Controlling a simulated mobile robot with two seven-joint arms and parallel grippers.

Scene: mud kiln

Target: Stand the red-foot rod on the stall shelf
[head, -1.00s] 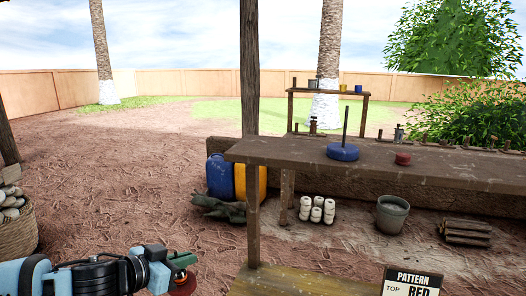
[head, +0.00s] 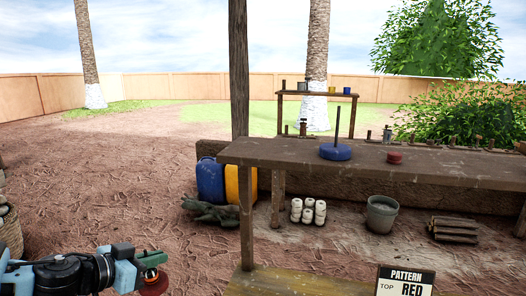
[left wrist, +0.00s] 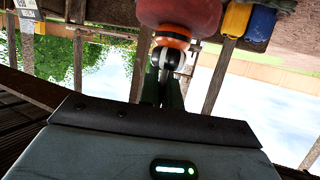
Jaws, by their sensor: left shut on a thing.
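My left gripper (head: 148,262) is at the lower left of the head view, left of the stall and apart from it. It is shut on the red-foot rod (head: 153,284), whose red foot hangs below the fingers. In the left wrist view, upside down, the fingers (left wrist: 172,92) grip it just beside black, white and orange bands (left wrist: 173,38), with the round red foot (left wrist: 178,10) beyond. The stall shelf (head: 285,155) is a dark wooden top right of centre. My right gripper is out of view.
A blue disc with an upright dark rod (head: 335,152) and a small red piece (head: 394,157) stand on the shelf. A wooden post (head: 239,70) rises at its left end. A "PATTERN TOP RED" sign (head: 405,282) is in front. Open ground lies left.

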